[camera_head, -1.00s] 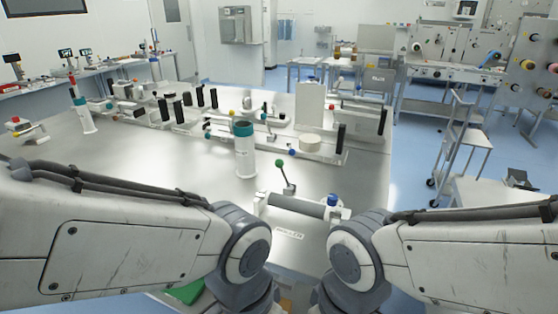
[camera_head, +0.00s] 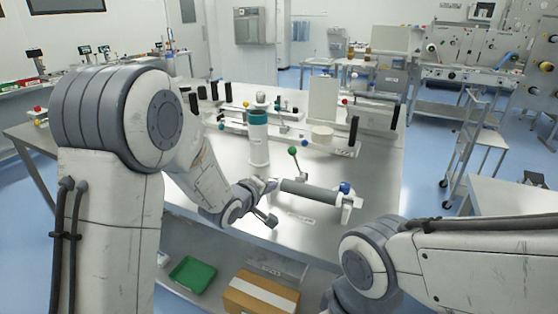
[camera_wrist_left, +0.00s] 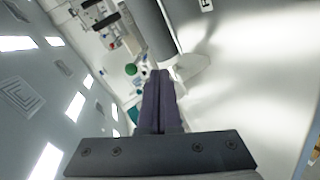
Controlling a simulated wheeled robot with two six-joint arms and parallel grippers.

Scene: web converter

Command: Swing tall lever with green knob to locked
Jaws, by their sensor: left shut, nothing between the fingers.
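The tall lever has a green knob (camera_head: 292,150) on a thin stem. My left gripper (camera_head: 272,184) is just left of the roller's left end, low near the table and below the knob. In the left wrist view its fingers (camera_wrist_left: 160,76) are shut and empty. The green knob (camera_wrist_left: 130,69) shows just left of their tips there, and I cannot tell the gap in depth. My right gripper is out of view.
A blue knob (camera_head: 345,188) sits at the roller's right end. A white bottle with a teal top (camera_head: 259,140) stands behind and left of the lever. A rail with black uprights runs farther back. A green tray (camera_head: 193,273) and cardboard box (camera_head: 258,295) are below the table.

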